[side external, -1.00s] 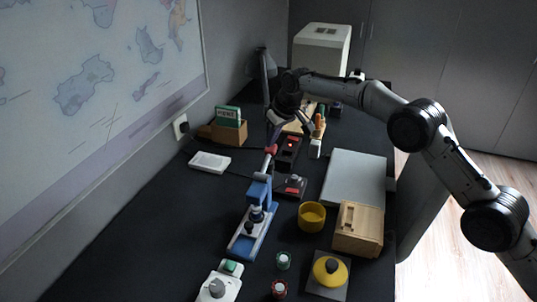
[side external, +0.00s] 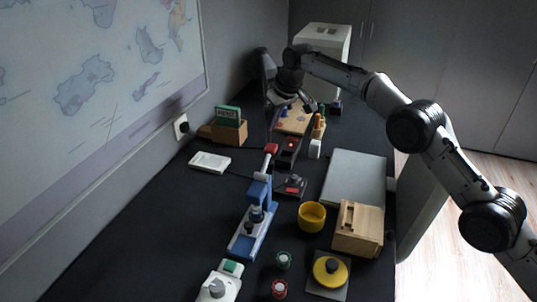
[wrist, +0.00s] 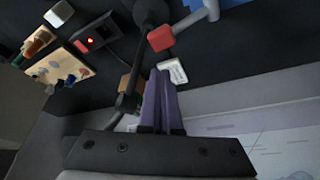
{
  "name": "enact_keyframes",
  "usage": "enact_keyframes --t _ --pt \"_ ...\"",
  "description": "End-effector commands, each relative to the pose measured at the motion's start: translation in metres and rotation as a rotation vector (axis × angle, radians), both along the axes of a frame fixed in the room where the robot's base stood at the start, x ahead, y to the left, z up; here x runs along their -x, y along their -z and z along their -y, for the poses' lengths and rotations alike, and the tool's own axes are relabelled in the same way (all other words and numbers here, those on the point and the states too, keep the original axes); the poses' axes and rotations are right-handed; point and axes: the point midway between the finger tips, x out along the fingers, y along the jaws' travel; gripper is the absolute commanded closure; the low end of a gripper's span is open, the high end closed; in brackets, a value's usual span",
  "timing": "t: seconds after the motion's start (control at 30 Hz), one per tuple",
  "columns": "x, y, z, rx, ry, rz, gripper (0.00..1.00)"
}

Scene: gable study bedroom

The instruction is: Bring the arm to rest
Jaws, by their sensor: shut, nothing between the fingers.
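My gripper (side external: 272,124) hangs in the air above the far part of the black desk, with the arm reaching in from the right. In the wrist view my gripper (wrist: 163,78) shows two purple fingers lying together, with nothing between them. The fingertips are apart from the desk and its objects. In the side view the fingers are thin, dark and partly lost against the desk.
A blue press (side external: 254,215) with a red-ended lever (side external: 271,149) stands nearer the camera. Beyond are a red-lit box (side external: 291,146) and a wooden board (side external: 294,121). A grey laptop-like slab (side external: 356,177), yellow cup (side external: 311,216) and wooden box (side external: 358,229) lie right.

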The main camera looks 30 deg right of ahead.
Motion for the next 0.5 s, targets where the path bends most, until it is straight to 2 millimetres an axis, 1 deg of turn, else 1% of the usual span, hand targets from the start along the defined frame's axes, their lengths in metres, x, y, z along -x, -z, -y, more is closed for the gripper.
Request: enact_keyframes --t 0.37,0.43,0.47,0.5 --pt "0.000 0.000 0.001 0.000 0.001 0.000 1.00" --pt "-0.001 -0.007 0.003 -0.002 0.004 0.010 1.00" --pt "-0.001 -0.013 0.005 -0.004 0.007 0.020 1.00" --pt "-0.001 -0.025 0.007 -0.007 0.010 0.036 1.00"
